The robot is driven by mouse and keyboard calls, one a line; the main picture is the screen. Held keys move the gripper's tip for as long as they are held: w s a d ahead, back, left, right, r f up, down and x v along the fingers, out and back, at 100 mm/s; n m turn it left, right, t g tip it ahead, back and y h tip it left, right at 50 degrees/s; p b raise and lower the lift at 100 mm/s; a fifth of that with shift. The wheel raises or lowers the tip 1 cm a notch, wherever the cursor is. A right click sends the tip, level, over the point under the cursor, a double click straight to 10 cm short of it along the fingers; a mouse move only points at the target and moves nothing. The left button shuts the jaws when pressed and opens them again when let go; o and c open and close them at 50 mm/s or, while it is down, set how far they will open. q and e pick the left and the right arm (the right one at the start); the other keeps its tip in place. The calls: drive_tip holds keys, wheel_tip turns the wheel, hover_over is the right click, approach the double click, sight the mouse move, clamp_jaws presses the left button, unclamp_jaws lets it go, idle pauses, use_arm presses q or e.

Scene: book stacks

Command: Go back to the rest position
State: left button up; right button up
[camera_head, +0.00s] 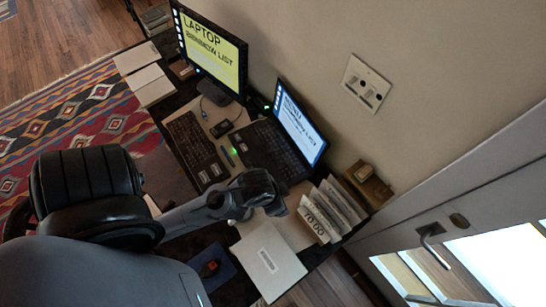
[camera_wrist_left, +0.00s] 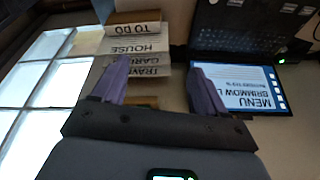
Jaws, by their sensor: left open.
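My left arm comes in from the lower left in the head view, and its left gripper (camera_head: 272,196) is above the desk, in front of the laptop. In the left wrist view the two fingers of this gripper (camera_wrist_left: 158,88) are apart with nothing between them. Beyond the fingers is a row of labelled books (camera_wrist_left: 138,45), with words such as TO DO and HOUSE. The same row of books (camera_head: 332,208) stands right of the gripper in the head view. My right gripper is in neither view.
The open laptop (camera_head: 300,125) stands behind the gripper, with a monitor (camera_head: 212,55) and a keyboard (camera_head: 195,142) farther left. A pale flat book (camera_head: 268,262) lies at the desk's near end. A black office chair (camera_head: 90,195) stands at left. A wall borders the desk.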

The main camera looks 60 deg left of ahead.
use_arm(q)
drive_tip(key=shift+s+a+r, duration=0.2)
drive_tip(key=shift+s+r, duration=0.2)
drive_tip(key=shift+s, duration=0.35)
wheel_tip(320, 180, up, 7)
drive_tip(key=p, duration=0.7)
drive_tip(key=shift+r, duration=0.2)
drive_tip(key=shift+f, duration=0.15)
